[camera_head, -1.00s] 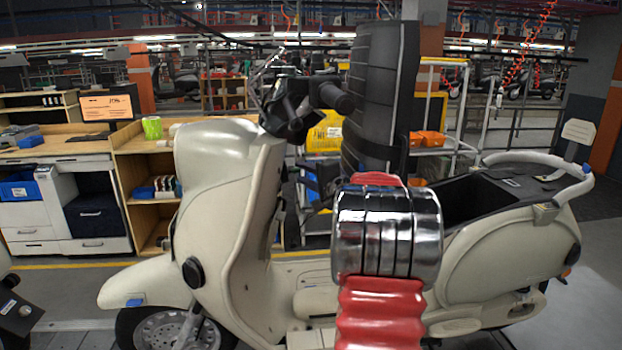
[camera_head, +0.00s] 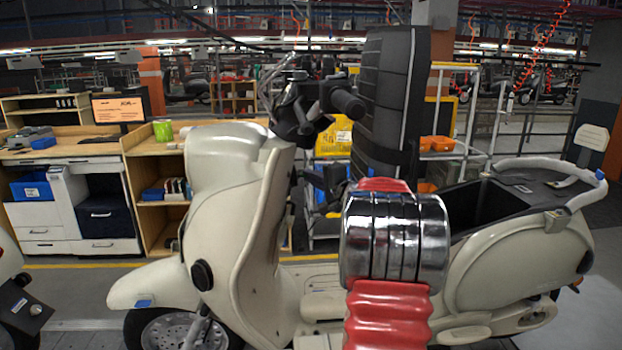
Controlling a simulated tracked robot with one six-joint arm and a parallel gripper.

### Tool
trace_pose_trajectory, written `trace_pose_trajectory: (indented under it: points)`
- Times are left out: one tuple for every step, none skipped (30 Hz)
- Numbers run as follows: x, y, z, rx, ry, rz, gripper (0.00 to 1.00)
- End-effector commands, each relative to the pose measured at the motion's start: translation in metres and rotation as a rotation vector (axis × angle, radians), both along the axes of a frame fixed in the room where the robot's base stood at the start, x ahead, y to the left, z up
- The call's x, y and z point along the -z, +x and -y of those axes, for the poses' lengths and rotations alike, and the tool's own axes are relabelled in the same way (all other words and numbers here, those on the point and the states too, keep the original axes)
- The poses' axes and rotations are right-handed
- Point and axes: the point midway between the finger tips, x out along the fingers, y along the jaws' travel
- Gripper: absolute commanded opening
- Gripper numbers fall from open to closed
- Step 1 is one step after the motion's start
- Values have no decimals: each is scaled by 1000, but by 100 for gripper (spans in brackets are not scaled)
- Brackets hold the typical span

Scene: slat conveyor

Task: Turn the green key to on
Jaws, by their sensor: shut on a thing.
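A cream scooter (camera_head: 225,205) stands side-on, its front to the left. The green key cannot be made out; it is hidden or too small behind the leg shield's inner side. My arm, with red bellows and chrome rings, rises in front of the scooter. My gripper (camera_head: 313,181) is a small dark shape beyond the arm, pointing left at the inner side of the leg shield, below the handlebar (camera_head: 330,95). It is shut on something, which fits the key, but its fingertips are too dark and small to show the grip.
The upright black seat (camera_head: 393,100) stands just behind my arm. The open black storage well (camera_head: 478,212) is to the right. Wooden shelves (camera_head: 160,150) and a yellow bin (camera_head: 333,138) stand behind the scooter. Part of another scooter (camera_head: 18,305) shows at lower left.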

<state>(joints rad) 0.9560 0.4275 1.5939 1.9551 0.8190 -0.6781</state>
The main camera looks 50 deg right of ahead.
Motion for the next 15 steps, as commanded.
trace_pose_trajectory:
  points:
    - [1, 0, 0, 0, 0, -1, 0]
    - [1, 0, 0, 0, 0, -1, 0]
    - [1, 0, 0, 0, 0, -1, 5]
    - [1, 0, 0, 0, 0, -1, 3]
    - [1, 0, 0, 0, 0, -1, 1]
    - [1, 0, 0, 0, 0, -1, 0]
    - [1, 0, 0, 0, 0, -1, 0]
    - [1, 0, 0, -1, 0, -1, 0]
    - [1, 0, 0, -1, 0, -1, 0]
    - [1, 0, 0, -1, 0, -2, 0]
    - [1, 0, 0, -1, 0, -2, 0]
    - [1, 0, 0, 0, 2, -5, 0]
    - [1, 0, 0, 0, 4, -8, 0]
    - [0, 0, -1, 0, 9, -13, 0]
    - [0, 0, -1, 1, 15, -20, 0]
